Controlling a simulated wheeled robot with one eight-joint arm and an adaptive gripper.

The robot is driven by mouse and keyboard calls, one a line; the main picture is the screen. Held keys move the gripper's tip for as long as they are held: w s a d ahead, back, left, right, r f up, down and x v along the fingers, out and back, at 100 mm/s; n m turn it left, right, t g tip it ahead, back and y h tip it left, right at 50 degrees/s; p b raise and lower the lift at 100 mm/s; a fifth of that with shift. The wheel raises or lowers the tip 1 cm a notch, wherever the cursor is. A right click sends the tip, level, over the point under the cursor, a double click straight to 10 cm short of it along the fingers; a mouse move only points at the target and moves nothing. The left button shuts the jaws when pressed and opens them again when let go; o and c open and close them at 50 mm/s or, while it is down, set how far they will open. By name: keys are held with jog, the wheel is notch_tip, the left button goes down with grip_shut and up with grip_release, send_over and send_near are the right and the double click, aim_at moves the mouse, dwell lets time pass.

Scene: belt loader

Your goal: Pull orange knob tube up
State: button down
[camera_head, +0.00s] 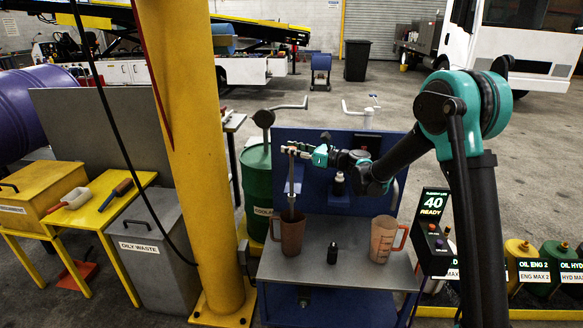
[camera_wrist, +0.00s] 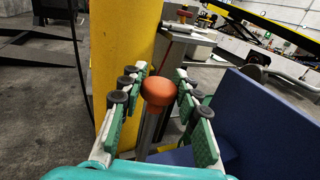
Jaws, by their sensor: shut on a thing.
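The orange knob (camera_wrist: 158,90) tops a grey tube (camera_wrist: 148,130) in the wrist view. My gripper (camera_wrist: 158,98) has its two green-padded fingers on either side of the knob and is shut on the knob tube. In the head view my gripper (camera_head: 297,150) is at the left end of my arm, level with the blue panel's upper part. The tube (camera_head: 291,185) hangs upright below it, and its lower end reaches the mouth of the left brown jug (camera_head: 291,238). How deep it goes inside is hidden.
A second jug (camera_head: 384,240) and a small black bottle (camera_head: 333,253) stand on the grey bench (camera_head: 335,280). The blue panel (camera_head: 345,195) rises behind. A yellow column (camera_head: 190,130) stands close at left, with a green drum (camera_head: 257,190) beside it.

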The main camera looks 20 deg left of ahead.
notch_tip(320, 180, up, 6)
jog(key=shift+w+f, duration=0.1)
dwell(0.4)
jog(key=c, duration=1.1)
grip_release()
jog(key=shift+o, duration=0.2)
jog(key=s+d, duration=0.1)
jog(key=d, duration=1.1)
jog(key=shift+s, duration=0.25)
jog(key=shift+d, duration=0.1)
